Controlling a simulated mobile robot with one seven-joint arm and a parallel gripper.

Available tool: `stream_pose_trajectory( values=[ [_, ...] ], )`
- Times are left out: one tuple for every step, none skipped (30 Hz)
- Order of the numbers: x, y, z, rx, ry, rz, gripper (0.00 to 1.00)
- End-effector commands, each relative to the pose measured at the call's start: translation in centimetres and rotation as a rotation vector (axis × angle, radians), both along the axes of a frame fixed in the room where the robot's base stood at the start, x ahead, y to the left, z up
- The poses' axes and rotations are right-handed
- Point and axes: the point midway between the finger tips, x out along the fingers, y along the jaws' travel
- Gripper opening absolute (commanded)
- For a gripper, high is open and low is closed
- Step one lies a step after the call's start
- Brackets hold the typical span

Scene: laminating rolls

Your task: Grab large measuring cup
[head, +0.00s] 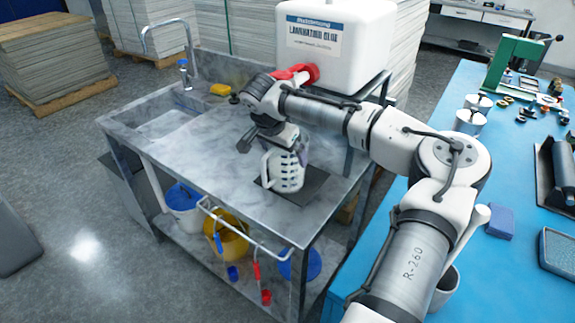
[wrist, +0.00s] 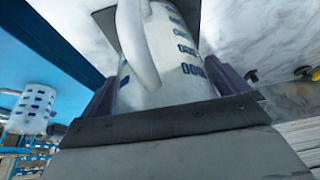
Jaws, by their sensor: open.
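The large measuring cup (head: 287,173) is a whitish, translucent jug with dark graduation marks. It stands upright on a dark mat (head: 312,181) on the steel sink bench, under the glue tank's red tap. My gripper (head: 277,142) is at the cup's upper part. In the wrist view the cup (wrist: 172,60) fills the space between the two dark purple fingers of my gripper (wrist: 168,88), its curved handle facing the camera. The fingers are open, one on each side of the cup. Whether either touches it I cannot tell.
A white glue tank (head: 335,45) stands behind the cup. The sink and tap (head: 183,65) are at the left of the bench, with a yellow sponge (head: 220,89). Buckets (head: 228,240) sit below. A blue table (head: 490,265) is at right. Another marked white container (wrist: 32,108) shows in the wrist view.

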Motion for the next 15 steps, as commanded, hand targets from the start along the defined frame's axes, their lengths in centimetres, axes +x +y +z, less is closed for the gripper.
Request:
stream_pose_trajectory(
  values=[
    [-0.01,0.01,0.01,0.0,0.0,0.0,1.0],
    [-0.02,0.01,0.02,0.0,0.0,0.0,1.0],
    [-0.01,0.01,0.04,0.0,0.0,0.0,1.0],
    [-0.01,0.0,0.04,0.0,0.0,0.0,1.0],
    [-0.01,0.01,0.04,0.0,0.0,0.0,1.0],
    [-0.01,0.0,0.04,0.0,0.0,0.0,0.99],
    [-0.01,0.0,0.04,0.0,0.0,0.0,0.95],
    [-0.01,0.0,0.04,0.0,0.0,0.0,0.91],
    [-0.01,0.0,0.04,0.0,0.0,0.0,0.86],
    [-0.01,0.0,0.04,0.0,0.0,0.0,0.82],
    [0.0,0.0,0.03,0.0,0.0,0.0,0.78],
    [0.0,0.0,0.03,0.0,0.0,0.0,0.72],
    [0.0,0.0,0.02,0.0,0.0,0.0,0.69],
    [0.0,0.0,0.02,0.0,0.0,0.0,0.65],
    [0.0,0.0,0.02,0.0,0.0,0.0,0.59]
  ],
)
